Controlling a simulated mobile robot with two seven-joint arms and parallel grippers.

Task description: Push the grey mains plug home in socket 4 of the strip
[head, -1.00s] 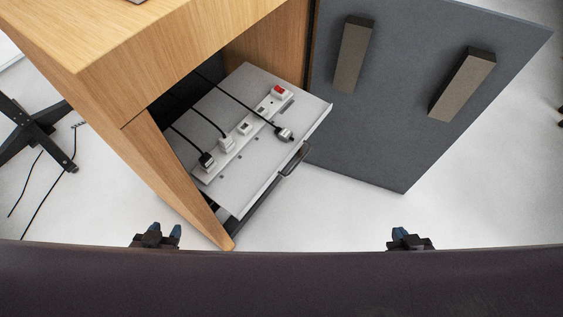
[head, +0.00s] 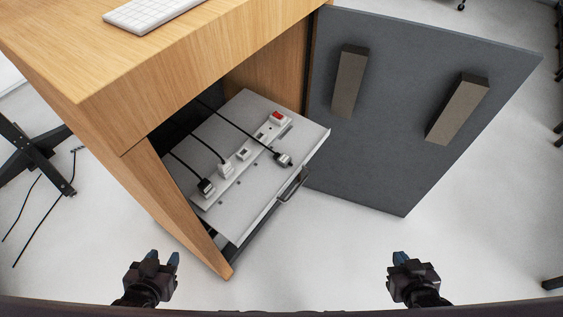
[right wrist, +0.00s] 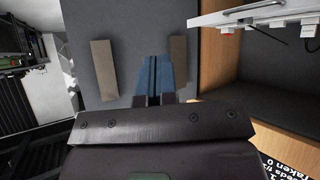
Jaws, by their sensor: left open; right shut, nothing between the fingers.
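The grey mains plug (head: 283,159) lies on the pull-out tray (head: 252,188), on the handle side of the socket strip, with its black cable running back into the cabinet. The white strip (head: 214,183) lies along the tray with a red switch at its far end. A black plug (head: 206,187) and a white plug (head: 225,169) sit at its near end. Socket numbers are too small to read. My left gripper (head: 163,258) is open and empty, short of the cabinet. My right gripper (head: 401,257) is shut and empty, short of the door; its blue fingers show together in the right wrist view (right wrist: 153,75).
The grey door (head: 390,120) stands open right of the tray, with two blocks on it. The wooden side panel (head: 180,205) borders the tray's left. A handle (head: 292,184) is on the tray's front. A keyboard (head: 150,12) lies on the desktop.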

